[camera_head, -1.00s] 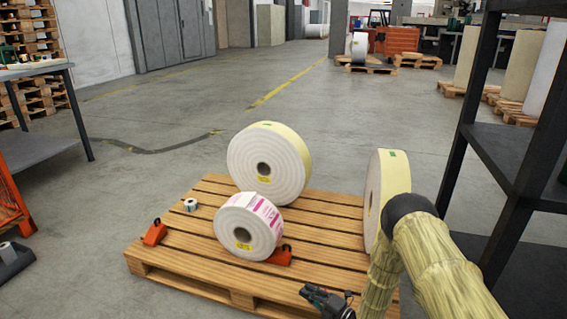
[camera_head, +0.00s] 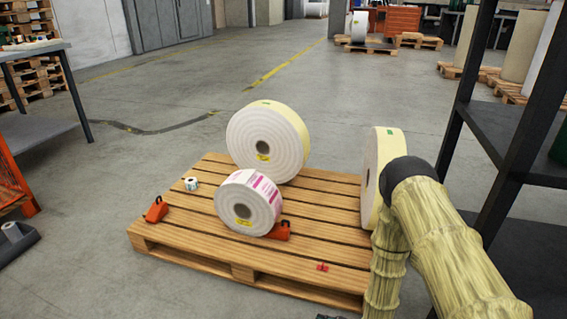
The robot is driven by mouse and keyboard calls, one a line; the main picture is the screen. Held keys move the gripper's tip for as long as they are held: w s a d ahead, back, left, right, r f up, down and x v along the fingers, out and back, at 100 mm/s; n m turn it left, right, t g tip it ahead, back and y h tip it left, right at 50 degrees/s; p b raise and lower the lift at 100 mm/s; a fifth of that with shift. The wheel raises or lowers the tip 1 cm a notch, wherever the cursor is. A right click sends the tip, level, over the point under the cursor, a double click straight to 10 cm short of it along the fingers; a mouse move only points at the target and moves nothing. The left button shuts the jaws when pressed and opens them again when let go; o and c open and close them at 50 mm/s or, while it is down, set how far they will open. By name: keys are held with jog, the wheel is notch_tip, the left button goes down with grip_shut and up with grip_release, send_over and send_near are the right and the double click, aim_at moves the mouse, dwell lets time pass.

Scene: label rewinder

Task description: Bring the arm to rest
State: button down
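My arm, in a yellowish sleeve with a dark joint, comes in at the lower right and folds downward in front of the pallet's right end. Only a dark sliver of my gripper (camera_head: 331,317) shows at the bottom edge of the picture, below the pallet's front edge. Its fingers are out of view, so I cannot tell whether it is open or shut. A small red object (camera_head: 322,267) lies on the pallet's front right boards, apart from the visible sliver of the gripper.
The wooden pallet (camera_head: 205,255) bears a large roll (camera_head: 285,130), a printed label roll (camera_head: 235,190), another large roll (camera_head: 388,150), a small roll (camera_head: 191,184) and orange wedges (camera_head: 156,209). A black shelf rack (camera_head: 505,160) stands close right of my arm. Floor behind the pallet is clear.

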jog(key=s+d+r+m+g+h, duration=0.1)
jog(key=s+d+m+g+h, duration=0.3)
jog(key=s, duration=0.7)
jog(key=s+d+r+m+g, duration=0.2)
jog(key=s+m, duration=0.4)
jog(key=s, duration=0.5)
jog(key=s+d+r+m+g+h, duration=0.1)
jog(key=s+d+m+g+h, duration=0.2)
jog(key=s, duration=0.8)
notch_tip(320, 180, up, 38)
jog(key=m+y+p, duration=0.1)
jog(key=p, duration=3.7)
jog(key=shift+s+a+m, duration=0.2)
jog(key=shift+a+m, duration=0.05)
jog(key=shift+m, duration=0.05)
